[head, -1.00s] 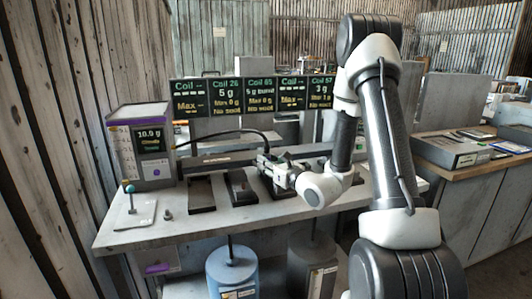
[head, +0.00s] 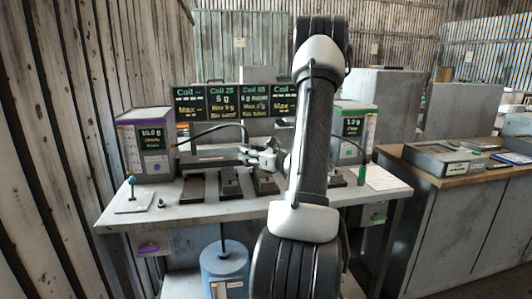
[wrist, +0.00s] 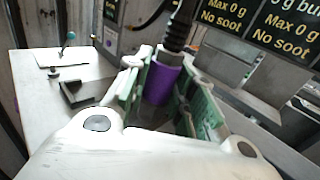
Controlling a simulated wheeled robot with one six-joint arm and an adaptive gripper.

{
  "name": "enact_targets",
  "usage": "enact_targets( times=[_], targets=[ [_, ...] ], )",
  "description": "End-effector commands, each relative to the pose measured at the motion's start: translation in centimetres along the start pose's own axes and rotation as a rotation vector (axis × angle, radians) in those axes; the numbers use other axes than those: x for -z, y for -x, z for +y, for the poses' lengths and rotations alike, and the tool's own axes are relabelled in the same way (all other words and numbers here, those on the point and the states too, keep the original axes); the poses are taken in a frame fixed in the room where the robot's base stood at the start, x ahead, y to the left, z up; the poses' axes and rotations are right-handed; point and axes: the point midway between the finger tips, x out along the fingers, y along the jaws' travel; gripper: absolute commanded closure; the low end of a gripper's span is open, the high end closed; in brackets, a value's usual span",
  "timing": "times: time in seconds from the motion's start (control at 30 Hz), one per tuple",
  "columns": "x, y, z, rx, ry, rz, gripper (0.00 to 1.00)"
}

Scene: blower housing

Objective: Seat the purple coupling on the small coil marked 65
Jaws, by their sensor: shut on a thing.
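The purple coupling (wrist: 162,84) is between my gripper's fingers in the wrist view, upright on the end of a black ribbed hose (wrist: 180,30). My gripper (head: 257,156) is shut on it, above the back part of the bench in the head view. The coupling itself is too small to make out there. A screen reading Coil 65 (head: 255,101) hangs behind the bench. Low dark stands stand in a row below the screens, including one under my gripper (head: 265,187). The small coil marked 65 cannot be picked out, and no seated contact shows.
A purple-trimmed control box (head: 146,143) stands at the bench's left, with its hose arching to the gripper. A green-trimmed box (head: 353,132) stands at the right. A plate with a teal-knobbed lever (head: 131,196) is at front left. The bench front (head: 225,208) is clear.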

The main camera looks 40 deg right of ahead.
Motion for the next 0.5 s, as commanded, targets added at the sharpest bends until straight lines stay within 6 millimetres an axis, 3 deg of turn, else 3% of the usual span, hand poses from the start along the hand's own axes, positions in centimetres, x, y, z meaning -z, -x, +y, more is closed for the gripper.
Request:
enact_targets(
  times=[0.03, 0.2, 0.5],
  targets=[
    [-0.1, 1.7, -1.6, 0.015, 0.003, -0.001, 1.0],
    [-0.3, 4.9, -4.1, 0.031, 0.001, -0.001, 1.0],
    [1.6, 5.5, -4.5, 0.031, -0.004, -0.001, 1.0]
  ],
)
